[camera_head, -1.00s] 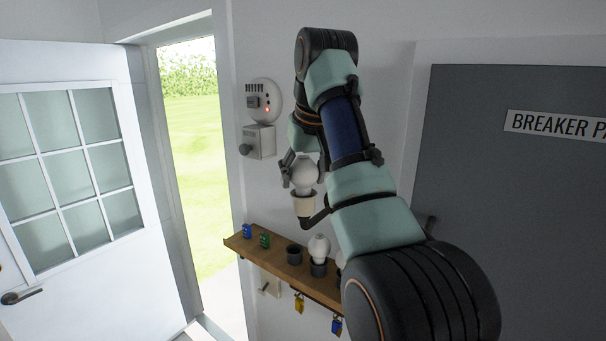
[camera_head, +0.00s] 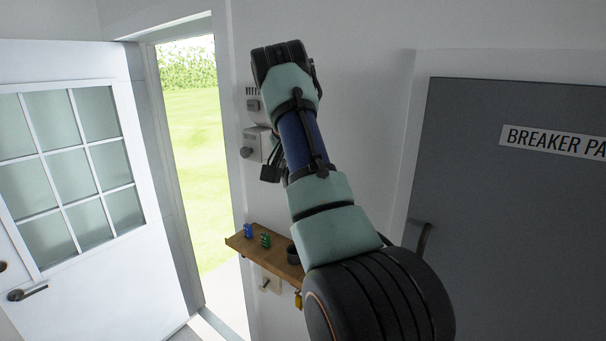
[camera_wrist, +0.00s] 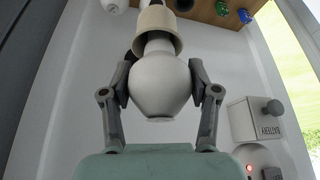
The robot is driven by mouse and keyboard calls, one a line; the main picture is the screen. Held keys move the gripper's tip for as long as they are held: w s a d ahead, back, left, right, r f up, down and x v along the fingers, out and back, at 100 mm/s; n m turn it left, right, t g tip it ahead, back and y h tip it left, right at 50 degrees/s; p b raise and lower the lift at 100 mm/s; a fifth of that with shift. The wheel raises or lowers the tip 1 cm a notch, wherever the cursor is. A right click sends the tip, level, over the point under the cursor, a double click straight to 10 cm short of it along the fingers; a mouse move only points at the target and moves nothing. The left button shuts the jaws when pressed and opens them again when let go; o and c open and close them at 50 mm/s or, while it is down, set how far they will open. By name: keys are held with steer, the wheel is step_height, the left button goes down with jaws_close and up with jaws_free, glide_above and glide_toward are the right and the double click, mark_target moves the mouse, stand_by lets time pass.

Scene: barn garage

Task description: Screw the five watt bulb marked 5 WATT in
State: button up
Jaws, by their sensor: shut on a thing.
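In the wrist view, a white bulb (camera_wrist: 160,88) is between the two fingers of my gripper (camera_wrist: 160,78), which is shut on its round sides. The bulb's neck meets the mouth of a cream lamp socket (camera_wrist: 157,30); how deep it sits in the socket I cannot tell. No wattage marking is readable on the bulb. In the head view my arm hides the bulb and the socket, and only a dark part of my gripper shows beside the arm.
A wooden shelf (camera_head: 268,262) on the wall holds a blue item (camera_head: 248,230), a green item (camera_head: 265,240) and a dark cup (camera_head: 293,254). A battery box (camera_wrist: 254,120) and a round wall device (camera_wrist: 262,160) with a red light are close by. Another white object (camera_wrist: 115,5) shows at the wrist view's top edge.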

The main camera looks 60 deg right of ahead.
steer(key=shift+r+m+g+p, duration=0.1)
steer(key=shift+m+g+p, duration=0.6)
steer(key=shift+m+p, duration=1.2)
steer(key=shift+p, duration=0.2)
steer(key=o, duration=0.9)
steer(key=shift+c, duration=0.2)
steer(key=shift+f, duration=0.2)
